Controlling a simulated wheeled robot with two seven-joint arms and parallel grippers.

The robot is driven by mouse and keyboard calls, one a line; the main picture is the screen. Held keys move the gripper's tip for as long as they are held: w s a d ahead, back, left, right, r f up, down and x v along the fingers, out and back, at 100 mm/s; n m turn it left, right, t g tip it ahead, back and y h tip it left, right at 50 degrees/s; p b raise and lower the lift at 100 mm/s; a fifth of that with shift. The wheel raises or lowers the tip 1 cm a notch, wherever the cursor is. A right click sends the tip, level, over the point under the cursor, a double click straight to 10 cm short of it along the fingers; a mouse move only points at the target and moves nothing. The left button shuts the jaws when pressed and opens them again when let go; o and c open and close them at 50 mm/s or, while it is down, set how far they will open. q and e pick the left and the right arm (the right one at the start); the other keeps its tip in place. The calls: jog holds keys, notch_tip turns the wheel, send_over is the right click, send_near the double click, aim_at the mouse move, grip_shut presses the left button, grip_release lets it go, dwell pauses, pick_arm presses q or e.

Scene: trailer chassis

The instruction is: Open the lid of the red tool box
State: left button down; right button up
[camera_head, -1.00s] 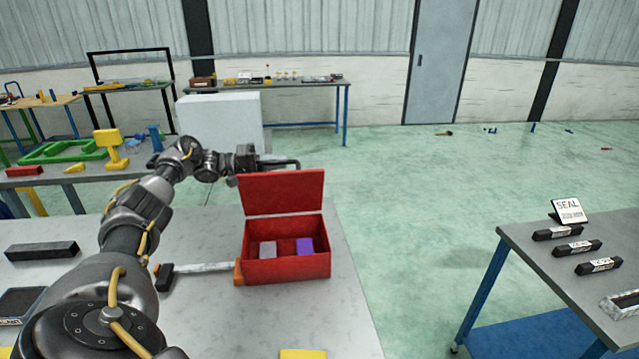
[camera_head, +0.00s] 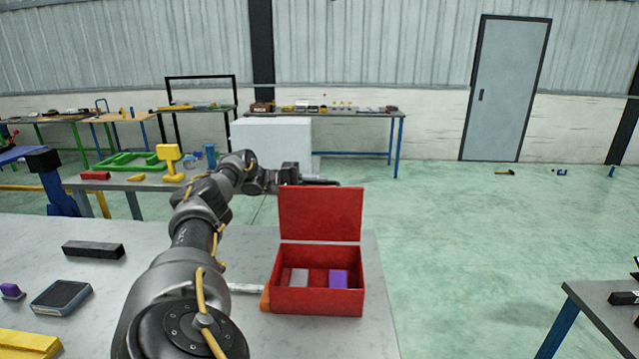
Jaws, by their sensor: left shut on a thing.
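The red tool box (camera_head: 320,301) stands on the grey table near its right edge. Its red lid (camera_head: 321,214) stands raised at the back of the box, and the inside is exposed. A grey block (camera_head: 299,278) and a purple block (camera_head: 338,279) lie inside. My left gripper (camera_head: 322,183) is at the lid's top edge, partly hidden behind it, and is shut on the lid; the contact itself is hard to see. My right gripper is not in view.
A tool with an orange end (camera_head: 265,299) lies against the box's left side, partly hidden by my arm. A black bar (camera_head: 93,249) and a dark flat case (camera_head: 61,298) lie at left. A white block (camera_head: 271,140) stands behind. Open floor lies to the right.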

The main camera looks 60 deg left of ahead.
pick_arm(q)
jog(key=c, duration=1.5)
grip_release()
jog(key=shift+w+f, duration=0.1)
jog(key=shift+o, duration=0.2)
jog(key=shift+a, duration=0.1)
jog(key=b+v, duration=0.2)
jog(key=v, duration=0.8)
jog(key=shift+s+a+b, duration=0.15)
jog(key=shift+s+b, duration=0.15)
jog(key=shift+b, duration=0.05)
